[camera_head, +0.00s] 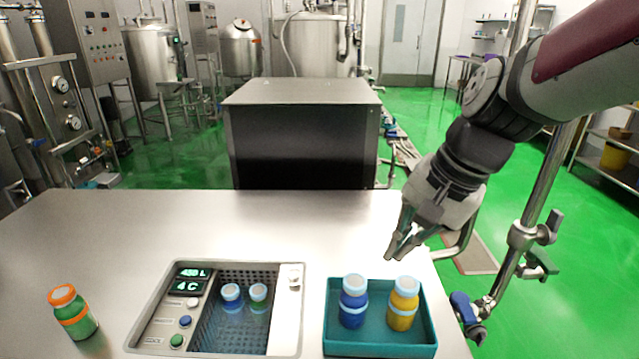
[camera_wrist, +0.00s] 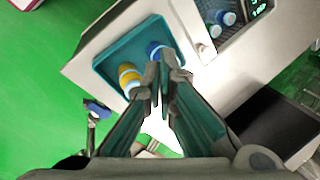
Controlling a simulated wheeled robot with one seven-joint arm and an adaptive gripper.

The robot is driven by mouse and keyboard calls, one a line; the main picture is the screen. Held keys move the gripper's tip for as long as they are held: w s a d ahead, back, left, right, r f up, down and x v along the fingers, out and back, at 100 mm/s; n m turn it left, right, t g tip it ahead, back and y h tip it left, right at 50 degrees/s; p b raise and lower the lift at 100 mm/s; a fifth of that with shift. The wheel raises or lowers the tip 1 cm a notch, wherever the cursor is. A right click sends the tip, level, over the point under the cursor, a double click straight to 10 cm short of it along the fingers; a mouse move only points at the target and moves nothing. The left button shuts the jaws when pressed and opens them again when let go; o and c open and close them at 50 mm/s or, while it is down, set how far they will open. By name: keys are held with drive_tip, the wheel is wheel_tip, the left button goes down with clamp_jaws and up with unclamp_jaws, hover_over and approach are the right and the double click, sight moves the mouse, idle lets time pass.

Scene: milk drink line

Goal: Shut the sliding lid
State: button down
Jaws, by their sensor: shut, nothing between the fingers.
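A cooling unit is set in the steel table, with a dark perforated well (camera_head: 222,337) holding two bottles with light blue caps (camera_head: 231,292) (camera_head: 258,292). A light knob (camera_head: 294,276) sits on a narrow metal strip at the well's right edge. It also shows in the wrist view (camera_wrist: 205,52). I cannot tell how much of the sliding lid is drawn back; the bottles show plainly. My gripper (camera_head: 394,252) is shut and empty, above and right of the unit, near the teal tray. In the wrist view its fingers (camera_wrist: 160,72) meet in front of the tray.
A teal tray (camera_head: 380,349) right of the unit holds a blue bottle (camera_head: 353,302) and a yellow bottle (camera_head: 402,304). A green bottle with an orange cap (camera_head: 72,311) stands at the left. A control panel (camera_head: 177,318) adjoins the well. The table's back is clear.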

drive_tip(key=w+a+f+m+y+b, duration=0.1)
drive_tip(key=w+f+m, duration=0.3)
drive_tip(key=w+f, duration=0.4)
drive_tip(key=w+a+f+m+y+b, duration=0.2)
drive_tip(key=w+a+f+m+b, duration=0.1)
drive_tip(key=w+f, duration=0.5)
drive_tip(key=w+a+f+m+y+b, duration=0.2)
drive_tip(key=w+a+f+m+b, duration=0.1)
drive_tip(key=w+f+m, duration=0.3)
drive_tip(key=shift+w+a+f, duration=0.1)
drive_tip(key=shift+w+f, duration=0.6)
drive_tip(key=shift+f, duration=0.35)
drive_tip(key=shift+w+f, duration=0.7)
drive_tip(key=shift+f, duration=0.3)
drive_tip(key=f+b, duration=0.2)
drive_tip(key=b, duration=0.2)
approach(300, 284)
drive_tip(key=x, duration=0.3)
drive_tip(key=shift+w+a+f, duration=0.15)
drive_tip(key=shift+f, duration=0.25)
drive_tip(key=shift+a+f, duration=0.25)
drive_tip(key=shift+a, duration=0.05)
